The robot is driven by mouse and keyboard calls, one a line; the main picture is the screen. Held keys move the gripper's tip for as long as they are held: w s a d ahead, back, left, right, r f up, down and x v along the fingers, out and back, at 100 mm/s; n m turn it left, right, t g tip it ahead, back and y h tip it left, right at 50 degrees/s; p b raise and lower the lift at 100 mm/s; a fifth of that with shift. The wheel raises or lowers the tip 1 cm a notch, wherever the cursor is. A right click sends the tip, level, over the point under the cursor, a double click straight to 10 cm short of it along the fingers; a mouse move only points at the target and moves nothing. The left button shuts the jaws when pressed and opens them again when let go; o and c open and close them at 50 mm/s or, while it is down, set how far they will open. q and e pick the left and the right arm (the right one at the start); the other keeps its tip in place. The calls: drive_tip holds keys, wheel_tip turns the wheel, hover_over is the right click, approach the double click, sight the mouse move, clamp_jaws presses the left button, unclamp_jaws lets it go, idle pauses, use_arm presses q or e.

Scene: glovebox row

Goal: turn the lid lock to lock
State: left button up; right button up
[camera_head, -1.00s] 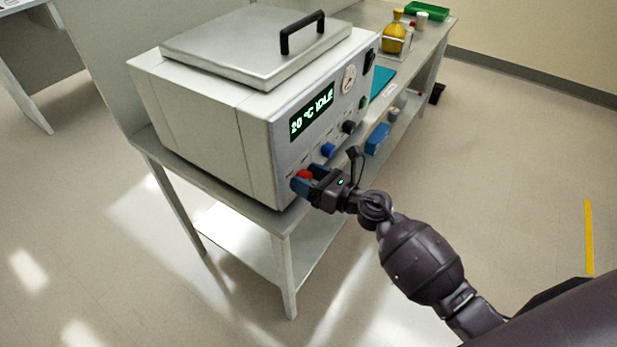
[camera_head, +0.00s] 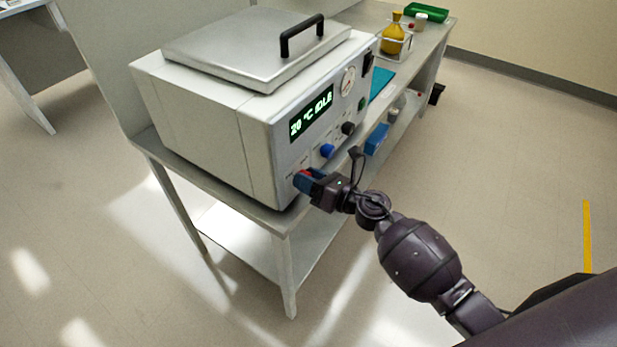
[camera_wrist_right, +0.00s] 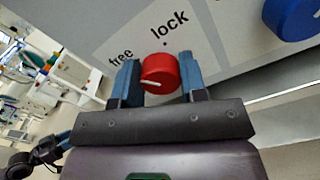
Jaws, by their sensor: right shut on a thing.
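The lid lock is a red knob (camera_wrist_right: 160,72) low on the front panel of the grey device (camera_head: 200,125). My right gripper (camera_wrist_right: 156,80) is shut on it, with one blue finger on each side in the right wrist view. The knob's white mark points left, towards the side of the word "free", not up at "lock". The words "free" and "lock" show above the knob in that view. In the head view the fingers (camera_head: 308,180) hide most of the knob. The lid (camera_head: 255,50) with its black handle lies flat and closed.
A blue knob (camera_head: 327,151) and a black knob (camera_head: 348,128) sit close by on the panel. The display (camera_head: 311,112) reads 20 °C IDLE. The device stands on a bench with a yellow bottle (camera_head: 393,40) and a green tray (camera_head: 426,13) farther back.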

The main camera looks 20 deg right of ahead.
drive_tip(key=m+p, duration=0.1)
drive_tip(key=m, duration=0.2)
drive_tip(key=shift+r+m+p, duration=0.15)
drive_tip(key=shift+m+p, duration=0.15)
drive_tip(key=shift+p, duration=0.05)
drive_tip(key=m+p, duration=0.1)
drive_tip(key=m, duration=0.1)
drive_tip(key=shift+m, duration=0.4)
drive_tip(key=shift+w+d+m, duration=0.1)
drive_tip(key=shift+m, duration=0.3)
drive_tip(key=shift+m+p, duration=0.6)
drive_tip(key=shift+m, duration=0.8)
drive_tip(key=m, duration=0.1)
drive_tip(key=m+p, duration=0.2)
drive_tip(key=m, duration=0.1)
drive_tip(key=shift+f, duration=0.25)
use_arm(q)
wheel_tip(320, 180, up, 6)
drive_tip(key=shift+w+a+r+t, duration=0.2)
drive_tip(key=shift+w+t, duration=0.1)
use_arm(e)
drive_tip(key=shift+f+m, duration=0.1)
drive_tip(key=shift+m, duration=0.8)
use_arm(q)
drive_tip(key=shift+r+p, duration=0.1)
drive_tip(key=shift+p, duration=0.2)
drive_tip(key=shift+s, duration=0.25)
